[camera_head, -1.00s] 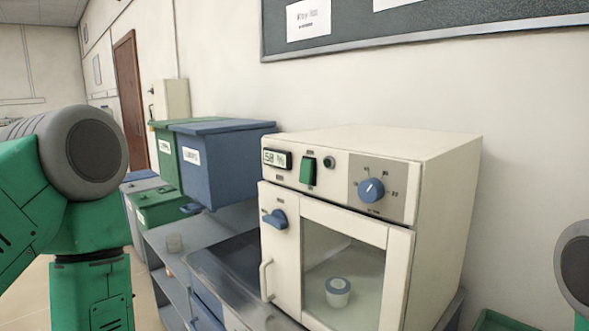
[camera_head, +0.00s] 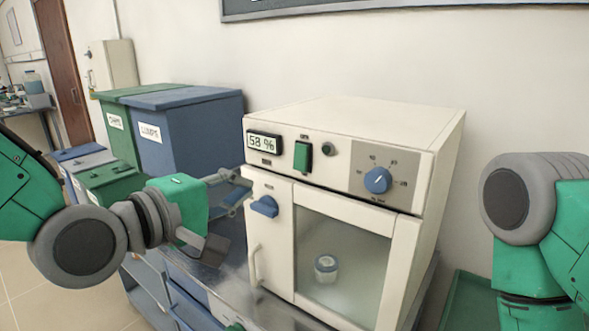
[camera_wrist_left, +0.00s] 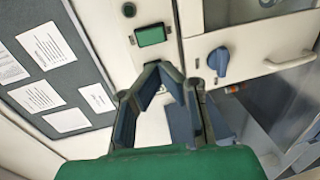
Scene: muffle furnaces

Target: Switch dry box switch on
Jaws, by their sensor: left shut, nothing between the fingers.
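The dry box (camera_head: 350,120) is a cream cabinet with a glass door. Its green rocker switch (camera_head: 302,156) sits on the front panel between the "58 %" display (camera_head: 264,142) and a small dark round button (camera_head: 327,149). The switch also shows in the left wrist view (camera_wrist_left: 151,36), just beyond my fingertips. My left gripper (camera_head: 232,190) is shut and empty, left of the dry box and apart from the switch. In the left wrist view its fingertips (camera_wrist_left: 158,70) come together below the switch. My right arm shows at the right edge, but its gripper is out of frame.
A blue dial (camera_head: 377,180) is on the panel's right. A blue door latch (camera_head: 264,206) and a pale handle (camera_head: 255,265) are on the front. Blue (camera_head: 190,130) and green bins stand behind on the left. A small lidded jar (camera_head: 326,267) is inside the box.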

